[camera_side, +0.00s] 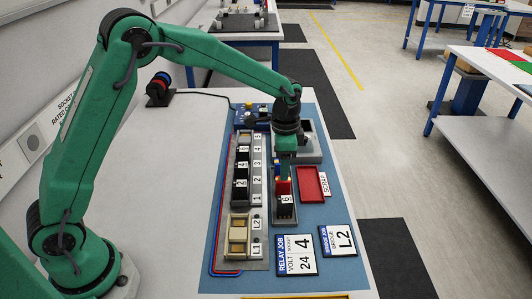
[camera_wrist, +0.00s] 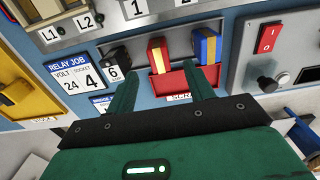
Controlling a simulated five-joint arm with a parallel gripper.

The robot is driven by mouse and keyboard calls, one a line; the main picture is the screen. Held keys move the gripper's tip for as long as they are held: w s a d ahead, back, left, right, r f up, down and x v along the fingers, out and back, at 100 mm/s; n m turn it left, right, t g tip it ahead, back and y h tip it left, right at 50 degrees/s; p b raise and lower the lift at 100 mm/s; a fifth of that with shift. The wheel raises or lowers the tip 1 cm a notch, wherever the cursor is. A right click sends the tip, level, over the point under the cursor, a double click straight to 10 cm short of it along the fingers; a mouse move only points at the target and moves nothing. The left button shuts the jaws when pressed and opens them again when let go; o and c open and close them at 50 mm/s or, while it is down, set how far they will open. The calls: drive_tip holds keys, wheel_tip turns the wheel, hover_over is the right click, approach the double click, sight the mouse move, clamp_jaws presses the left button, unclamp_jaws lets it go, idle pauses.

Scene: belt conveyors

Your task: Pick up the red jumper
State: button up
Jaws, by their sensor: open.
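The red jumper (camera_wrist: 157,52) stands upright with a pale yellow stripe on its face. In the wrist view it lies ahead of my gripper (camera_wrist: 164,70), between the lines of the two fingers and apart from both. In the side view a red block (camera_side: 283,187), probably the same jumper, shows just below my gripper (camera_side: 285,174), partly hidden by it. My gripper is open and empty, pointing down. A blue jumper (camera_wrist: 204,45) with a yellow stripe stands to the right of the red one in the wrist view.
A black block marked 6 (camera_side: 286,206) stands close in front of the red block. The red scrap tray (camera_side: 311,184) lies just right of it. A row of numbered sockets (camera_side: 243,168) lies to the left. Job cards (camera_side: 296,256) lie at the front of the blue mat.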

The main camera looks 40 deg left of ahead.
sight(283, 185)
drive_tip(key=shift+f, duration=1.3)
drive_tip(key=shift+d+f, duration=0.1)
drive_tip(key=shift+f, duration=2.5)
drive_tip(key=c, duration=1)
